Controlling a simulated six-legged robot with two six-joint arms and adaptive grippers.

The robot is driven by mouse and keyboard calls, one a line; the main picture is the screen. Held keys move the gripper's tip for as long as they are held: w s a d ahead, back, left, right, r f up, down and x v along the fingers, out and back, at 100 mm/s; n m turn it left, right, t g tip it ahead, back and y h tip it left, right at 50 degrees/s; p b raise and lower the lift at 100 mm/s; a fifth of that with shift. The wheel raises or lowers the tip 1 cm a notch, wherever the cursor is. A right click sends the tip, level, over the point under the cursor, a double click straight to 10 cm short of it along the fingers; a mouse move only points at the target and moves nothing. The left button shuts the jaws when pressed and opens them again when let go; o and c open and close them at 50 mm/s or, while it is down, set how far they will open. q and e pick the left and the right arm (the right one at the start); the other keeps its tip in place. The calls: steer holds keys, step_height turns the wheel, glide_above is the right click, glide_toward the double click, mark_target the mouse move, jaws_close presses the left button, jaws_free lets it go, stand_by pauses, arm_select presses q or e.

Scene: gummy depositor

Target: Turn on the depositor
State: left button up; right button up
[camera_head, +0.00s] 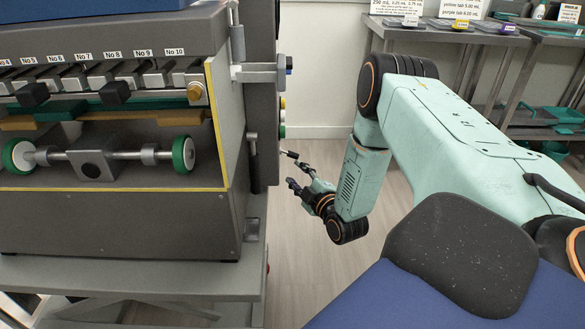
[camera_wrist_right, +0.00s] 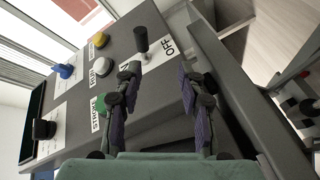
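The depositor (camera_head: 120,215) is a large grey machine at the left of the head view. Its side control panel (camera_wrist_right: 75,115) fills much of the right wrist view. A black switch (camera_wrist_right: 141,40) stands out from the panel beside a white label reading OFF. A green button (camera_wrist_right: 101,104) sits lower, partly behind a finger. My right gripper (camera_head: 291,168) is beside the machine's panel side. In the right wrist view the gripper (camera_wrist_right: 162,80) is open and empty, its fingers apart, with the switch beyond the left finger. I cannot tell whether that finger touches it. My left gripper is not in view.
The panel also has a yellow button (camera_wrist_right: 100,40), a blue knob (camera_wrist_right: 64,71) and a black knob (camera_wrist_right: 43,129). A metal bracket (camera_head: 257,73) juts from the machine's side. A steel table (camera_head: 450,32) stands behind my right arm. Open floor (camera_head: 300,255) lies beside the machine.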

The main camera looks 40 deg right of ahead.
mark_target(295, 158)
steer(key=shift+n+t, duration=0.3)
steer(key=shift+t, duration=0.2)
steer(key=w+d+b, duration=0.1)
steer(key=w, duration=0.1)
steer(key=w+d+b, duration=0.1)
steer(key=w+d, duration=0.1)
steer(key=w+d+b, duration=0.1)
steer(key=w+b, duration=0.1)
steer(key=shift+w+d+r, duration=0.15)
steer(key=shift+w+d, duration=0.2)
steer(key=shift+w, duration=0.05)
steer(key=shift+w+r, duration=0.15)
steer(key=shift+w, duration=0.3)
steer(key=shift+d, duration=0.1)
jaws_close()
